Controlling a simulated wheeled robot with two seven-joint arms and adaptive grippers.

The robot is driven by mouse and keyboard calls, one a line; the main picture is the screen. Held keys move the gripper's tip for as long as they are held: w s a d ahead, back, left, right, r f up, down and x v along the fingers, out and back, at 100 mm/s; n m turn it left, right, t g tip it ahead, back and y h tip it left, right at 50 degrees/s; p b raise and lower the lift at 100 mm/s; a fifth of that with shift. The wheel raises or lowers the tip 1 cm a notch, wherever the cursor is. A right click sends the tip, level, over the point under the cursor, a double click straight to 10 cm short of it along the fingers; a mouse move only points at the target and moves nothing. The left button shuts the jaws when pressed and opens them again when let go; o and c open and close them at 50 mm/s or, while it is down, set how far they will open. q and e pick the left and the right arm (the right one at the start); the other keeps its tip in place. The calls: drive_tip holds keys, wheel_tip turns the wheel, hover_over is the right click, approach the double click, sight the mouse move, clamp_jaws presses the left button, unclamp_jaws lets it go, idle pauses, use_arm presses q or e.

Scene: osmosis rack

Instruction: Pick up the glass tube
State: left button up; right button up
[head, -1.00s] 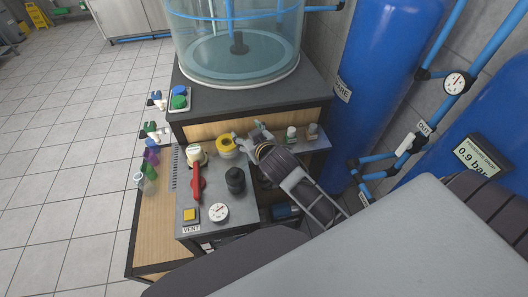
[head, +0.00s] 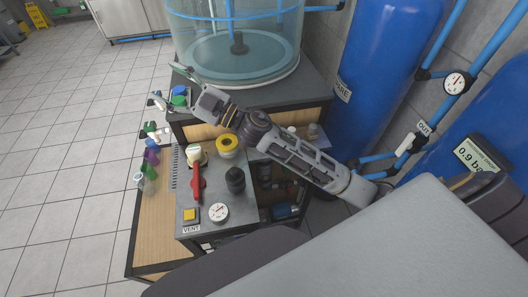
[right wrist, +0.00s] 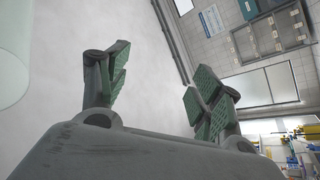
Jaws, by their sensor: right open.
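My right gripper (head: 168,82) is open and empty, reaching left across the bench beside the blue and green knobs. Its spread fingers with green pads also show in the right wrist view (right wrist: 155,95). No separate thin glass tube can be made out for certain. Small tubes stand at the bench's left edge: a purple one (head: 152,157), a green one (head: 150,172) and a pale one (head: 140,181). They lie below the gripper in the picture, apart from it. A large clear glass cylinder (head: 240,55) stands on the dark bench top. My left gripper is not seen.
A panel holds a red lever (head: 196,183), a yellow ring (head: 227,144), a black knob (head: 235,181) and a gauge (head: 218,212). A blue tank (head: 385,75) and pipes stand at right. White valves (head: 152,132) sit at the bench's left side. Open tiled floor lies left.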

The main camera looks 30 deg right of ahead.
drive_tip(key=s+a+f+n+g+y, duration=0.2)
drive_tip(key=s+a+f+n+g, duration=0.25)
drive_tip(key=n+g, duration=0.65)
drive_tip(key=d+f+g+h, duration=0.4)
drive_tip(key=f+h, duration=0.1)
drive_tip(key=f, duration=0.1)
drive_tip(key=w+d+f+m+h, duration=0.1)
drive_tip(key=d+h, duration=0.5)
drive_tip(key=d, duration=0.7)
drive_tip(key=w+d+f+m+g+h, duration=0.1)
drive_tip(key=d+h, duration=0.5)
drive_tip(key=d, duration=0.7)
drive_tip(key=shift+w+d+f+m+g, duration=0.25)
drive_tip(key=shift+w+f+m, duration=0.2)
drive_tip(key=shift+w+m, duration=0.55)
drive_tip(key=shift+f, duration=0.15)
wheel_tip(320, 180, down, 8)
drive_tip(key=a+p, duration=0.1)
drive_tip(key=shift+s+f, duration=0.15)
drive_tip(key=shift+s, duration=0.1)
drive_tip(key=shift+a, duration=0.1)
